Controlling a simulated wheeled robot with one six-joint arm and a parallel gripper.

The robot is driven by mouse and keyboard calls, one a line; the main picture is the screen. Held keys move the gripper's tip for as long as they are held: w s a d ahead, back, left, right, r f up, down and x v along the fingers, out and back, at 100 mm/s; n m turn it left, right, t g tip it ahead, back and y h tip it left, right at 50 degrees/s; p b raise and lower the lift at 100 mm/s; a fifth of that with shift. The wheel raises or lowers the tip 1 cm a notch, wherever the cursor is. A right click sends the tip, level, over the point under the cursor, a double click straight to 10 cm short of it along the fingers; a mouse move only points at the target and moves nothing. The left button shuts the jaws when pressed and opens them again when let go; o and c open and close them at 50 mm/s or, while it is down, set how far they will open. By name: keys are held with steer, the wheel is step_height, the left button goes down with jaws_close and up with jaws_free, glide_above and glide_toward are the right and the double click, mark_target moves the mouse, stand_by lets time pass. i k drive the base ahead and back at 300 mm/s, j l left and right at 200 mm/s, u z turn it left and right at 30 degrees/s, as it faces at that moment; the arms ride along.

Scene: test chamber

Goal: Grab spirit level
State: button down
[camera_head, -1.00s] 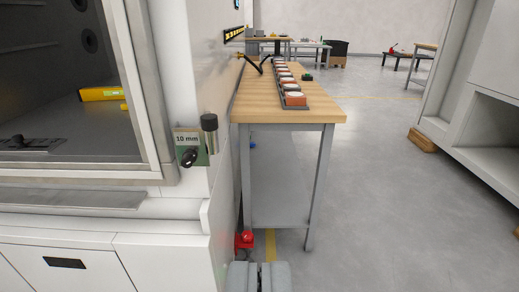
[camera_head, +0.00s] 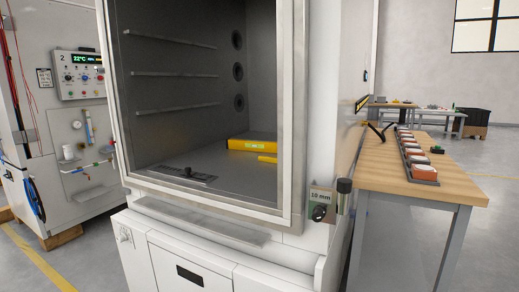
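A yellow bar with a greenish marked patch on its front, which looks like the spirit level (camera_head: 252,143), lies on the floor of the test chamber (camera_head: 298,120) toward the back right. A smaller yellow piece (camera_head: 267,159) shows just in front of it, partly cut off by the chamber's right frame; I cannot tell whether it is a separate thing. My gripper is not in view now.
A dark plate with a knob (camera_head: 188,174) lies at the front of the chamber floor. A "10 mm" plate (camera_head: 321,199) with a black-topped cylinder (camera_head: 344,190) juts out at the right front corner. A wooden-topped workbench (camera_head: 400,171) stands right; a control panel (camera_head: 78,75) stands left.

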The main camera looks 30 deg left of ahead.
mark_target(248, 145)
steer(key=i+j, duration=0.2)
steer(key=j, duration=0.2)
steer(key=i+j, duration=0.2)
steer(key=j, duration=0.2)
steer(key=i+j, duration=0.25)
steer(key=j, duration=0.15)
steer(key=i+j, duration=0.2)
steer(key=j, duration=0.25)
steer(key=i+j, duration=0.2)
steer(key=j, duration=0.2)
steer(key=i+j, duration=0.2)
steer(key=j, duration=0.2)
steer(key=i+j, duration=0.25)
steer(key=j, duration=0.15)
